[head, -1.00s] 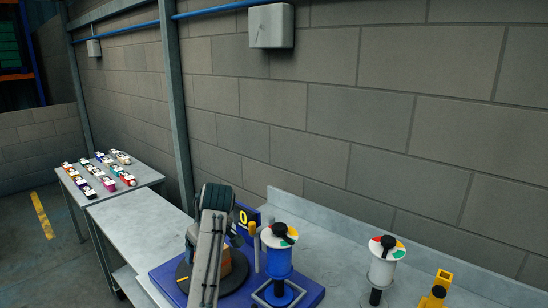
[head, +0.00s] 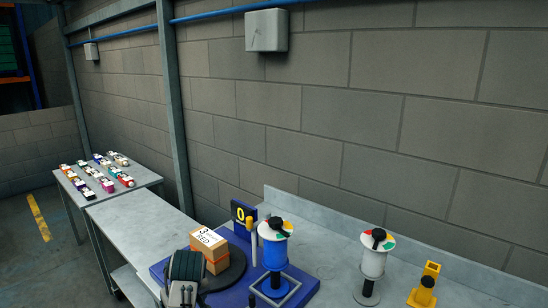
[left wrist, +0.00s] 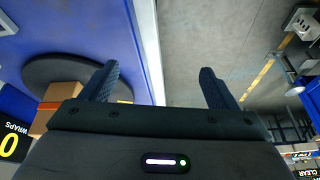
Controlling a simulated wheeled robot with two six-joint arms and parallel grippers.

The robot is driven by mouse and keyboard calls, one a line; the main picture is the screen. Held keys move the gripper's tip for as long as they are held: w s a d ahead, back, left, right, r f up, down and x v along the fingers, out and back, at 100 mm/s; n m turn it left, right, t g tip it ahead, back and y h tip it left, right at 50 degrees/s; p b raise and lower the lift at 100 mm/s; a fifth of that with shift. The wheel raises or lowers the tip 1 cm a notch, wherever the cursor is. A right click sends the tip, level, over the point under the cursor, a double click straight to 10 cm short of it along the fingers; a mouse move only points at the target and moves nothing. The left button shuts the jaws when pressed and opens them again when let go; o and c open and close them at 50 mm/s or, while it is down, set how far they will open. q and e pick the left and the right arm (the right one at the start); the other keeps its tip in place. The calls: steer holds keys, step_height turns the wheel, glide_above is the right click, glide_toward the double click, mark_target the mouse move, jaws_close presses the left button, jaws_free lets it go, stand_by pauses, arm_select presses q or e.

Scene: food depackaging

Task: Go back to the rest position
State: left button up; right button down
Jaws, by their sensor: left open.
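My left gripper (head: 181,292) is at the bottom of the head view, in front of the blue wrapping station (head: 225,297). In the left wrist view its two dark fingers (left wrist: 158,86) stand wide apart with nothing between them. A brown box (head: 207,245) with a white label sits on the station's black turntable (head: 237,267), and my gripper hides part of the turntable. The box also shows at the left of the left wrist view (left wrist: 62,94), apart from the fingers. My right gripper is not in view.
A white dial post (head: 376,240) and a yellow-black device (head: 426,283) stand further right. Bare grey bench (head: 140,222) lies left; several small packages (head: 103,170) lie beyond.

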arm_select(q)
steer(key=s+a+f+m, duration=0.2)
steer(key=s+a+f, duration=0.1)
steer(key=s+f, duration=0.6)
steer(key=s+m+h, duration=0.2)
steer(key=s+m, duration=0.5)
steer(key=s, duration=2.1)
steer(key=a+f+b, duration=0.2)
steer(key=f+b, duration=0.2)
steer(key=f, duration=1.5)
steer(key=a+f+b, duration=0.2)
steer(key=f+b, duration=0.2)
steer(key=f, duration=1.4)
steer(key=s+f+b, duration=0.2)
steer(key=s+f, duration=0.3)
steer(key=f, duration=0.4)
steer(key=s+f+g+b, duration=0.1)
steer(key=s+f+b, duration=0.1)
steer(key=s+f, duration=0.4)
steer(key=s+f+b, duration=0.2)
steer(key=s+f, duration=0.4)
steer(key=f, duration=0.5)
steer(key=shift+s+a+f+n+g, duration=0.15)
steer(key=shift+a+f+n+g, duration=0.15)
steer(key=shift+a+f+g, duration=0.1)
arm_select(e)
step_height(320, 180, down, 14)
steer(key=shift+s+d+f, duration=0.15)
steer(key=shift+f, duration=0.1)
